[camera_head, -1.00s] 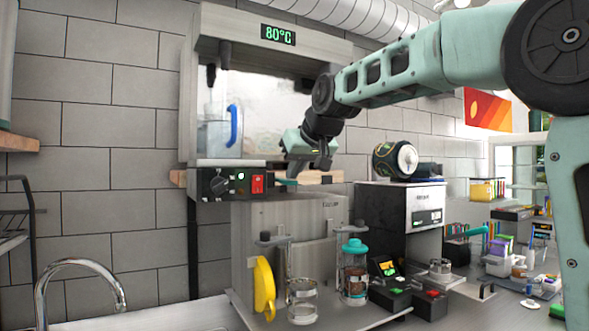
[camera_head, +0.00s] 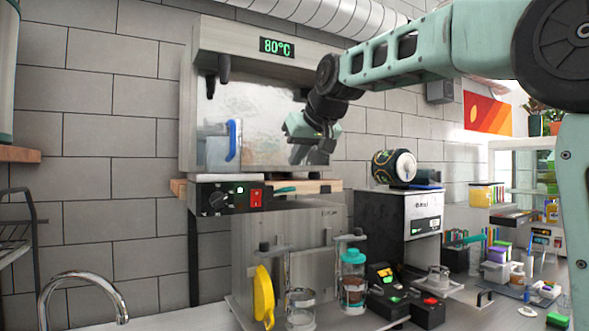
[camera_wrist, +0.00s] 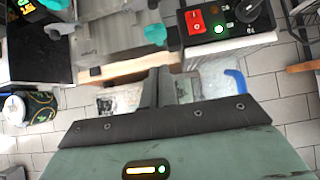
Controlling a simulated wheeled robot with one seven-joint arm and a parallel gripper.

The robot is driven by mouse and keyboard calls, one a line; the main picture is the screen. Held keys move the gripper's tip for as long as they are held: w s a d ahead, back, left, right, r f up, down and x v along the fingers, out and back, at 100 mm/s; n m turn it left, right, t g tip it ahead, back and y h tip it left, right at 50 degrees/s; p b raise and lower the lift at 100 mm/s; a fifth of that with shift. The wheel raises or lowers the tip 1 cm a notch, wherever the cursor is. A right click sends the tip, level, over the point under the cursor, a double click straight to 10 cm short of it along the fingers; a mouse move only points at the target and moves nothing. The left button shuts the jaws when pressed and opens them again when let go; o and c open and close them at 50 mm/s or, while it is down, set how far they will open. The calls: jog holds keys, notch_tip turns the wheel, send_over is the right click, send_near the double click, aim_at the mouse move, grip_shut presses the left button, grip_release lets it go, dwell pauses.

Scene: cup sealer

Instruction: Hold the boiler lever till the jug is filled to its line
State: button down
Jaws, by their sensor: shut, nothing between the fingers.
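The boiler (camera_head: 250,42) is a grey box on the wall with a green 80°C display. Dark tap and lever parts (camera_head: 223,68) hang at its upper left; which one is the lever is hard to tell. A clear jug (camera_head: 213,147) with a blue handle (camera_head: 234,140) stands below them. Its fill line and water level cannot be made out. My gripper (camera_head: 311,158) is shut and empty in front of the boiler's right side, apart from the jug and the dark parts. In the wrist view the shut fingers (camera_wrist: 166,84) point towards the wooden board, with the blue handle (camera_wrist: 238,80) to their right.
Below the boiler is a control panel (camera_head: 222,196) with a knob and red switch, beside a wooden board (camera_head: 312,186). Glass presses (camera_head: 352,277) and a yellow item (camera_head: 263,294) stand lower down. A grey machine (camera_head: 402,222) is at right.

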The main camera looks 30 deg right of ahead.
jog(key=b+v, duration=0.1)
jog(key=v, duration=0.6)
jog(key=shift+w+r, duration=0.2)
dwell(1.4)
jog(key=s+a+f+n+g+y, duration=0.1)
jog(key=s+a+f+n+g, duration=0.2)
jog(key=a+f, duration=0.75)
jog(key=s+a+f+n+g+y, duration=0.15)
jog(key=s+a+f, duration=0.5)
jog(key=f, duration=0.75)
jog(key=s+a+f+n+g+h, duration=0.2)
jog(key=s+f+g, duration=0.3)
jog(key=s+f, duration=1.5)
jog(key=shift+s+a+f+n+g+b, duration=0.3)
jog(key=shift+s+a+n+g, duration=0.05)
jog(key=shift+s+a+n, duration=0.3)
